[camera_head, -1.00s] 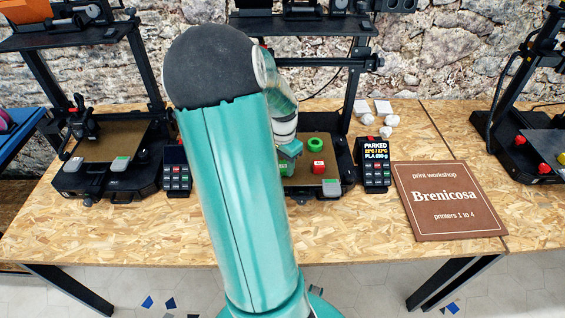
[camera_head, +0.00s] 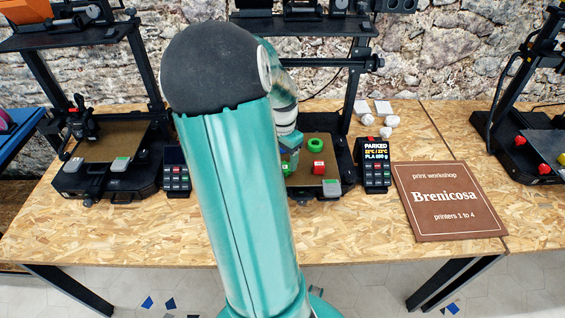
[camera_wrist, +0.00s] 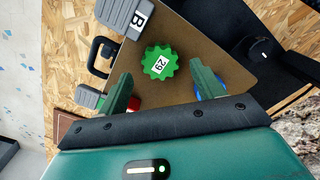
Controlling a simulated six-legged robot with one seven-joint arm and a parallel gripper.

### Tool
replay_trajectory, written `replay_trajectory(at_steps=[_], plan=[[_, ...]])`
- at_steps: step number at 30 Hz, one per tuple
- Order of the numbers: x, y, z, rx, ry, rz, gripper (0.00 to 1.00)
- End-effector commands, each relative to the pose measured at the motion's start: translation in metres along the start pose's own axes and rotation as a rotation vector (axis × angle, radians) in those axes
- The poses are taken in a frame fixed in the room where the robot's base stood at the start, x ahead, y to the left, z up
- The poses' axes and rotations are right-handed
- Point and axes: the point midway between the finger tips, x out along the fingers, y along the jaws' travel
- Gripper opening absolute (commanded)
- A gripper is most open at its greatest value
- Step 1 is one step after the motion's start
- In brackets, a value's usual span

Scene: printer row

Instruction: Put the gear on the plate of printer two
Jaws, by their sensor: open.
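A red piece (camera_wrist: 134,103) shows beside the left finger, and a blue piece (camera_wrist: 211,91) beside the right. In the head view my arm hides part of the middle plate (camera_head: 328,150). The left printer's plate (camera_head: 103,143) looks bare. I cannot read printer numbers.
A green ring (camera_head: 316,145) and a red cube (camera_head: 319,168) stand on the middle plate. The middle printer's display (camera_head: 376,150) reads PARKED. A brown sign (camera_head: 449,200) lies right. White pieces (camera_head: 388,122) lie behind. The bench front (camera_head: 130,225) is clear.

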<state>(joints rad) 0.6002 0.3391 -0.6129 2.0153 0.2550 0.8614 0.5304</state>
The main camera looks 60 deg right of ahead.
Motion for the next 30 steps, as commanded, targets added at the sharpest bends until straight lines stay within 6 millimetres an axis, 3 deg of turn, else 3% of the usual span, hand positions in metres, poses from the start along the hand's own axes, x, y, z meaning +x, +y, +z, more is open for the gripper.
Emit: replay_trajectory(at_steps=[6,10,15,23,26,29,30], plan=[[-0.05,-0.001,0.0,-0.001,0.002,-0.005,0.67],[-0.073,-0.001,0.0,0.0,0.001,-0.003,0.67],[-0.087,0.0,0.0,0.0,0.001,-0.001,0.67],[-0.089,0.0,0.001,-0.001,0.0,-0.001,0.67],[-0.092,-0.006,0.012,-0.043,-0.004,-0.015,0.67],[-0.102,-0.021,0.048,-0.169,-0.011,-0.057,0.67],[-0.108,-0.028,0.068,-0.245,-0.013,-0.08,0.67]])
